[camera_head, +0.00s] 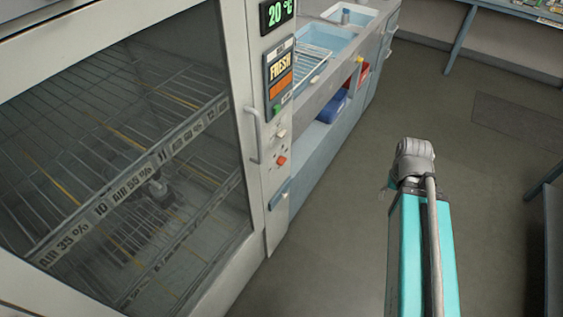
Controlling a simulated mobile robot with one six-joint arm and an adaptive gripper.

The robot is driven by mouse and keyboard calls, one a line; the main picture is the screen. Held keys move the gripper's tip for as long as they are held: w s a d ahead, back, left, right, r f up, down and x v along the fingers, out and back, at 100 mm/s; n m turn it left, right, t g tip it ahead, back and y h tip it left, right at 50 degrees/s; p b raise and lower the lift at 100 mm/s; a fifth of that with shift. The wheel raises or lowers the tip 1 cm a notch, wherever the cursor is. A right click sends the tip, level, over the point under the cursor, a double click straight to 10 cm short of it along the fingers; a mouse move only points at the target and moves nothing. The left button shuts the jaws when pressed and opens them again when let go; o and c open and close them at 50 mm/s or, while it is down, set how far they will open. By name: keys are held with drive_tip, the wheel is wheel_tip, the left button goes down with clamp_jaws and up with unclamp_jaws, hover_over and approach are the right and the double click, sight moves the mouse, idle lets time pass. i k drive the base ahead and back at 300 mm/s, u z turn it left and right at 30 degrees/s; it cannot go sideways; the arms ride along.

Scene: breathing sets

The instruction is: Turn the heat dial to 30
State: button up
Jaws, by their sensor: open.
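A cabinet with a glass door (130,150) fills the left side. On its narrow front panel, a green display (277,12) reads 20 °C at the top edge of the view. Below it is a panel marked FRESH (281,68). Further down are a small pale knob (281,133) and a red control (282,160). I cannot tell which control, if any, is the heat dial. My teal arm link with a grey end rises at the right, apart from the cabinet. No gripper fingers are visible.
A vertical door handle (254,136) sticks out beside the panel. A blue-grey counter (335,115) with trays runs behind the cabinet. Open floor (345,220) lies between the cabinet and my arm. A table (510,12) stands at the back right, with furniture at the right edge.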

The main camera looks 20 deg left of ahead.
sight(282, 160)
drive_tip(key=u, duration=0.05)
drive_tip(key=k, duration=1.2)
drive_tip(key=u, duration=0.65)
drive_tip(key=i, duration=1.05)
drive_tip(key=z, duration=0.05)
